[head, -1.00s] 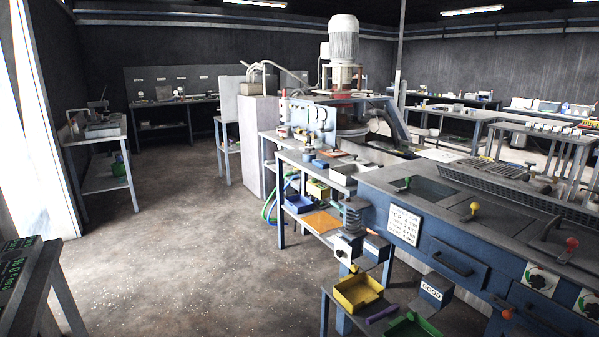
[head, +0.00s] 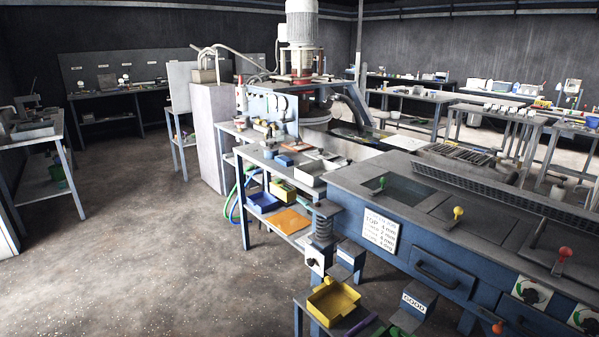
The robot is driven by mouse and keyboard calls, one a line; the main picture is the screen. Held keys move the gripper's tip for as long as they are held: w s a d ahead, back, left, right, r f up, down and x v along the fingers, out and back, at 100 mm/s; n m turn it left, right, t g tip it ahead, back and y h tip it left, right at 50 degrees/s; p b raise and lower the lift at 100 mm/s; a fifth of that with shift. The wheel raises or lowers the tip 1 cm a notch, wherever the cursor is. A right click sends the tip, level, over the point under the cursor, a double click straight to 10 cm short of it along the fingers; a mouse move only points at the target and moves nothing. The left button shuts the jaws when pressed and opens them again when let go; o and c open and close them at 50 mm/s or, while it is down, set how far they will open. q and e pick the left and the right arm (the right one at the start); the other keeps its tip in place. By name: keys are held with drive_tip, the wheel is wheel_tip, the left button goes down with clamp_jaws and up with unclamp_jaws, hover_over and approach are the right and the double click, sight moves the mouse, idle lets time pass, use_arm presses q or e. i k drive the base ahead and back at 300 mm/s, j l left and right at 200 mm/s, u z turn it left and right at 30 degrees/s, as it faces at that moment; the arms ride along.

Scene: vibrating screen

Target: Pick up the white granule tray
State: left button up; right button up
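No tray that I can surely name as the white granule tray shows in the head view. A pale, shallow, open box (head: 310,179) sits on the bench left of the blue vibrating screen (head: 400,262); I cannot tell whether it is the tray. A yellow tray (head: 333,299) lies on a low stand below the screen's outlets, with the edge of a green tray (head: 401,332) cut off at the bottom. Neither of my grippers is in view.
An outlet labelled GOOD (head: 414,301) juts from the screen's front. An orange sheet (head: 288,220) and a blue bin (head: 264,202) lie on the bench's lower shelf. A table (head: 36,133) stands at the left. The floor (head: 150,255) between is open.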

sight(309, 172)
drive_tip(key=i+j+z, duration=0.2)
drive_tip(key=i, duration=0.3)
drive_tip(key=i+j+z, duration=0.15)
drive_tip(key=i, duration=0.35)
drive_tip(key=i+j+z, duration=0.2)
drive_tip(key=i+j, duration=0.2)
drive_tip(key=i, duration=0.1)
